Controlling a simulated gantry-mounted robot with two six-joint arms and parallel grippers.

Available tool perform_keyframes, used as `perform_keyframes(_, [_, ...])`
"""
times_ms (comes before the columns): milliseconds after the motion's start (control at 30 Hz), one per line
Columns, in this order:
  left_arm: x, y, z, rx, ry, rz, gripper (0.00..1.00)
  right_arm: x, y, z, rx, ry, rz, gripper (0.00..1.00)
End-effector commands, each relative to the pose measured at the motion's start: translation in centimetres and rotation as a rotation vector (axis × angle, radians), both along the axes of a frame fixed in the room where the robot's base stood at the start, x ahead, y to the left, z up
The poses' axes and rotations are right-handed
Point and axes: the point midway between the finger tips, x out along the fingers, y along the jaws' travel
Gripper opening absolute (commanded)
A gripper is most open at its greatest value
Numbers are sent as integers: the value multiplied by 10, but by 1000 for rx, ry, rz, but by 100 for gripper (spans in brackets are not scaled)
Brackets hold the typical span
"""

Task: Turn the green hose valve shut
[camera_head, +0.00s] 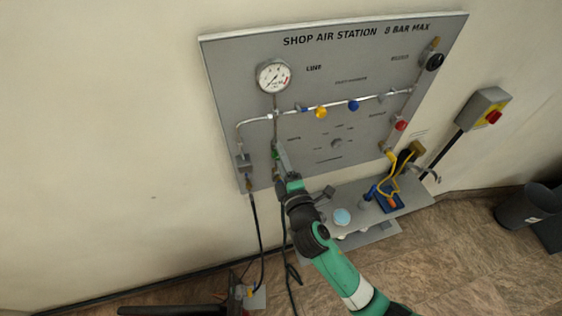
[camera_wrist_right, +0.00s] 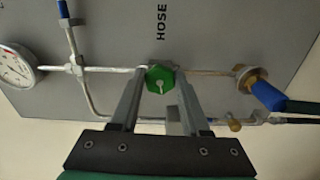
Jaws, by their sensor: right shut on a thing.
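The green hose valve (camera_wrist_right: 158,77) sits on the metal pipe in the right wrist view, with the label HOSE on the panel beside it. A small pale pointer shows on its green knob. My right gripper (camera_wrist_right: 161,84) is shut on the knob, one finger on each side. In the head view the green valve (camera_head: 275,154) shows on the lower left of the panel, partly hidden by my right gripper (camera_head: 279,158). My left gripper is in neither view.
The grey panel (camera_head: 225,70) carries a gauge (camera_head: 274,76), a yellow knob (camera_head: 321,112), a blue knob (camera_head: 353,105) and a red knob (camera_head: 400,125). A shelf (camera_head: 372,215) holding a blue-and-yellow tool is below. A black hose (camera_head: 256,225) hangs at lower left.

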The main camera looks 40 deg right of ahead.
Motion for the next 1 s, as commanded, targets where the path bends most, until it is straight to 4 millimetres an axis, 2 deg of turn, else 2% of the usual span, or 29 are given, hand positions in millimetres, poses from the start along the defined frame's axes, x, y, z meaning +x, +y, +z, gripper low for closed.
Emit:
perform_keyframes(33, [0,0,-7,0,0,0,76,0,0,-3,36,-22,0,0])
perform_keyframes(1000, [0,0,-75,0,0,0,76,1,1,-5,846,-463,1,0])
